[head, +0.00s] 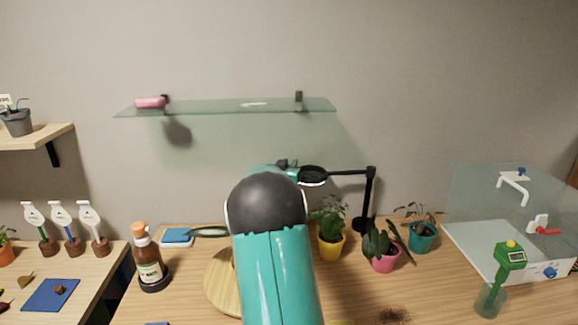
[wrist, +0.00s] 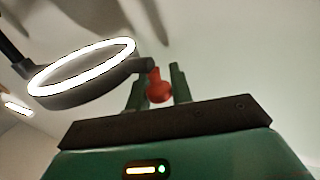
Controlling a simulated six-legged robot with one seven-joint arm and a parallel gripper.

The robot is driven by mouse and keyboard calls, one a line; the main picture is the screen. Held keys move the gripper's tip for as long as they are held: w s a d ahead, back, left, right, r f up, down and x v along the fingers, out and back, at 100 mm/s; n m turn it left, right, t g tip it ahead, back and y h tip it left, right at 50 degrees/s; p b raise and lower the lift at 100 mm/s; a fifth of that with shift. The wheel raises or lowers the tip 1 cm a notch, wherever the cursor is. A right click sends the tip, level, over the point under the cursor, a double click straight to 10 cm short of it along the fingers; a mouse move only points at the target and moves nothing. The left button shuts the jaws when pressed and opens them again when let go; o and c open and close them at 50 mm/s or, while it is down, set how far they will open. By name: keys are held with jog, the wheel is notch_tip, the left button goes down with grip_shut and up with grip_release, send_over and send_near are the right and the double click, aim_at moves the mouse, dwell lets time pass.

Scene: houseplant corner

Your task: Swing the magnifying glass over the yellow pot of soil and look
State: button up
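The magnifying glass (head: 313,176) hangs on a black jointed arm above the desk at the middle back, its ring tilted. In the wrist view its lit white ring (wrist: 85,70) is at the left, with a red knob (wrist: 160,90) on its bracket. My gripper (wrist: 161,80) has one finger on each side of this knob, appearing to touch both sides. In the head view my arm hides the gripper. A yellow pot (head: 331,247) with a leafy plant stands below the glass. A yellow edge (head: 341,322) shows at the bottom; no soil is visible in it.
The lamp post (head: 369,200) stands behind a pink pot (head: 384,262) and a teal pot (head: 423,237). A brown bottle (head: 149,262) is at the left. A glass shelf (head: 225,108) hangs above. A green meter (head: 509,258) stands in a glass at the right.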

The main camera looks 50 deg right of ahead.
grip_shut()
jog(key=shift+s+a, duration=0.1)
jog(key=shift+s+a+t, duration=0.3)
jog(key=shift+s+a, duration=0.05)
jog(key=shift+a, duration=0.05)
jog(key=s+a+n+t+y, duration=0.4)
jog(key=s, duration=0.4)
jog(key=s+a+n+t+y, duration=0.4)
jog(key=s, duration=0.3)
jog(key=shift+s+a+t, duration=0.35)
jog(key=shift+t, duration=0.05)
